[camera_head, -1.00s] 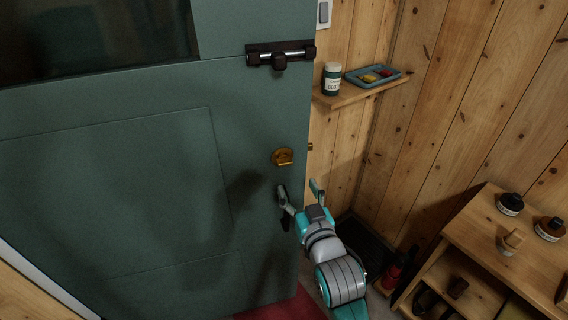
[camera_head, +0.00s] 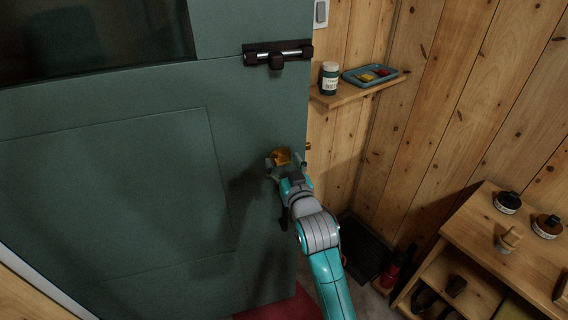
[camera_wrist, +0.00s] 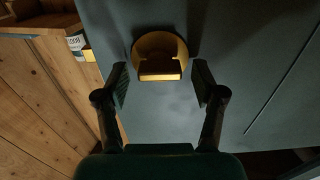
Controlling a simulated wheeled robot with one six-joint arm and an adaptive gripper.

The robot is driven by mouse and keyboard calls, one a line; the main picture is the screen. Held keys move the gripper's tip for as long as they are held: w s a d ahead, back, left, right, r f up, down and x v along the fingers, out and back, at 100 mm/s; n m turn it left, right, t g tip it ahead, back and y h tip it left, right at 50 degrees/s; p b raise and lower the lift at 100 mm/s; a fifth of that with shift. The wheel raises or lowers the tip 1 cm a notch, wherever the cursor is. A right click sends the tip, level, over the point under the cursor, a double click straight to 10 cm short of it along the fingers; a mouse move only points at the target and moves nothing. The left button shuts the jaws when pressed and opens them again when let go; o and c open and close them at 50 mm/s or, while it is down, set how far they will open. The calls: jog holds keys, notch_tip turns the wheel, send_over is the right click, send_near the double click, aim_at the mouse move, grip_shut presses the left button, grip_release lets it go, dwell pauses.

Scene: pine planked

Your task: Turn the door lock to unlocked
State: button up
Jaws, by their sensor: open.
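The door lock (camera_head: 282,156) is a brass round plate with a thumb-turn, set in the green door (camera_head: 130,190) near its right edge. In the wrist view the brass thumb-turn (camera_wrist: 160,68) lies crosswise on its round plate. My gripper (camera_head: 286,164) is at the lock, partly covering it in the head view. In the wrist view my gripper (camera_wrist: 160,84) is open, one finger on each side of the thumb-turn. Gaps show between both fingers and the brass.
A dark slide bolt (camera_head: 278,55) sits higher on the door. A wall shelf (camera_head: 355,92) holds a jar (camera_head: 329,78) and a blue tray (camera_head: 371,75) right of the door. A wooden shoe rack (camera_head: 500,255) with several items stands at lower right.

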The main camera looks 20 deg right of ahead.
jog(key=c, duration=1.2)
jog(key=shift+o, duration=0.3)
jog(key=m, duration=0.4)
jog(key=shift+d+m, duration=0.1)
jog(key=shift+m, duration=0.2)
jog(key=m, duration=0.4)
jog(key=shift+d+f+m, duration=0.1)
jog(key=shift+m, duration=0.2)
jog(key=m, duration=0.4)
jog(key=shift+f+m, duration=0.1)
jog(key=shift+m, duration=0.2)
jog(key=shift+f+m, duration=0.1)
jog(key=shift+m, duration=2)
